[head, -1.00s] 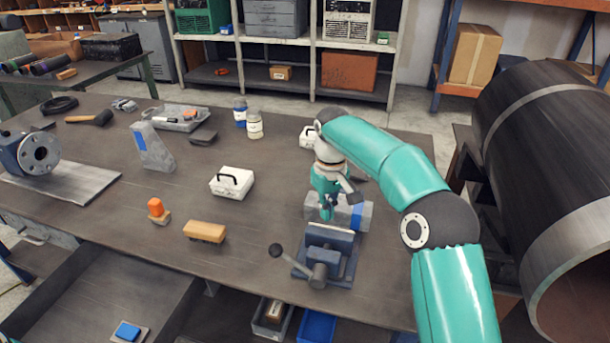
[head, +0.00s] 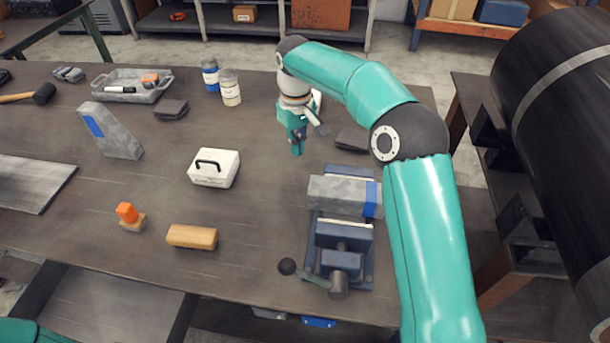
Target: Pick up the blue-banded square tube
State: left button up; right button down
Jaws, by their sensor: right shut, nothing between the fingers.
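The blue-banded square tube (head: 338,196) is mottled grey with a blue band near its right end. It lies level across the blue bench vise (head: 340,262), at its far jaw; I cannot tell if it is clamped. My right gripper (head: 297,152) is shut and empty, pointing down over the table. It is beyond the tube and to its left, clearly apart from it. My left gripper is out of view; only a teal bit of my arm shows at the bottom left corner.
A white case (head: 214,169), a tan block (head: 192,237) and an orange-topped stamp (head: 130,216) stand left of the vise. A grey wedge with a blue patch (head: 108,132), a tray (head: 132,88) and jars (head: 230,88) are farther back. A large black pipe (head: 560,90) is at right.

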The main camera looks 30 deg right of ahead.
notch_tip(320, 180, down, 9)
jog(key=shift+s+r+p, duration=0.1)
jog(key=shift+p, duration=0.25)
jog(key=s, duration=0.3)
jog(key=shift+d+r+p, duration=0.2)
jog(key=shift+r+p, duration=0.05)
jog(key=shift+p, duration=0.05)
jog(key=shift+s+f, duration=0.1)
jog(key=shift+s, duration=0.35)
